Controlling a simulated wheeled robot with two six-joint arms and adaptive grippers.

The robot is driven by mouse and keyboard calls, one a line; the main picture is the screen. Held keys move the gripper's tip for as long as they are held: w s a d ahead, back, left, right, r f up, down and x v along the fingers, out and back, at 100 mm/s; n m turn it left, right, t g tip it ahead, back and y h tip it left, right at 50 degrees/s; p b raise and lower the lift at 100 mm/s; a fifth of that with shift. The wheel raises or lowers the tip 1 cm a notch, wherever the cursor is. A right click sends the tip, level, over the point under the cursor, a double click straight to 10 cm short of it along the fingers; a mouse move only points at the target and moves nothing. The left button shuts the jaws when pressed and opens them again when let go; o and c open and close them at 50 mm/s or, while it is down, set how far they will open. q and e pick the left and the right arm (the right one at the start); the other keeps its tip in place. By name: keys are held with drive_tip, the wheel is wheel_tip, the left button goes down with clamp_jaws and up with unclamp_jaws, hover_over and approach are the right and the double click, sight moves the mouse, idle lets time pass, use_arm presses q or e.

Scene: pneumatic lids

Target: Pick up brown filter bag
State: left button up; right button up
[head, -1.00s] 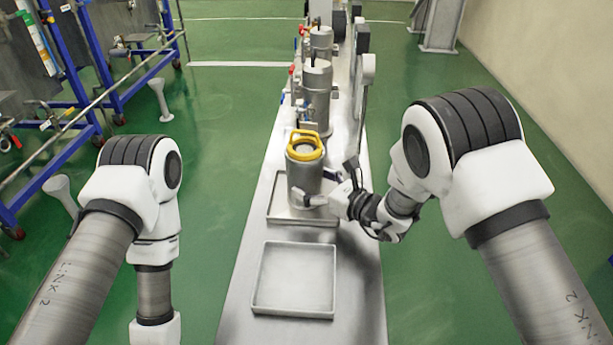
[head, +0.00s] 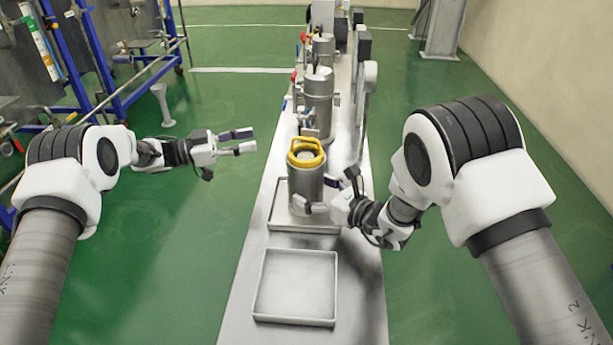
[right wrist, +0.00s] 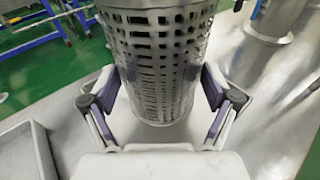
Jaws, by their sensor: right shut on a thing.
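A grey metal cylinder (head: 305,185) with a yellow ring handle (head: 306,152) on top stands upright over the far tray. The right wrist view shows its wall as a perforated metal basket (right wrist: 158,65). My right gripper (head: 318,194) is shut on this basket low down, with one finger on each side in the right wrist view (right wrist: 160,88). A pale surface shows inside the yellow ring; I cannot tell whether it is a filter bag. No brown bag is clearly visible. My left gripper (head: 248,141) is open and empty, left of the cylinder and apart from it.
The far tray (head: 275,218) lies under the cylinder. An empty near tray (head: 296,318) lies in front. Metal housings (head: 318,95) with pipes stand farther along the narrow bench (head: 243,305). Blue frames (head: 120,95) stand at left.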

sight(316, 140)
use_arm(q)
drive_tip(key=s+d+r+m+g, duration=0.1)
drive_tip(key=s+d+g, duration=0.1)
drive_tip(key=d+g, duration=0.1)
drive_tip(key=s+d+r+m+g, duration=0.1)
drive_tip(key=s+d+r+g, duration=0.1)
drive_tip(key=d, duration=0.3)
drive_tip(key=s+d+r+m+g, duration=0.1)
drive_tip(key=s+d+r+g, duration=0.1)
drive_tip(key=d+g, duration=0.1)
drive_tip(key=shift+s+d+r+m+g+h, duration=0.15)
drive_tip(key=shift+d+g, duration=0.05)
drive_tip(key=shift+d, duration=0.15)
drive_tip(key=shift+s+d+r+m+g+h, duration=0.1)
drive_tip(key=shift+s+d+m+g+h, duration=0.1)
drive_tip(key=shift+d, duration=0.15)
drive_tip(key=d, duration=0.5)
drive_tip(key=shift+s+d, duration=0.2)
drive_tip(key=shift+d, duration=0.1)
drive_tip(key=shift+r, duration=0.1)
clamp_jaws()
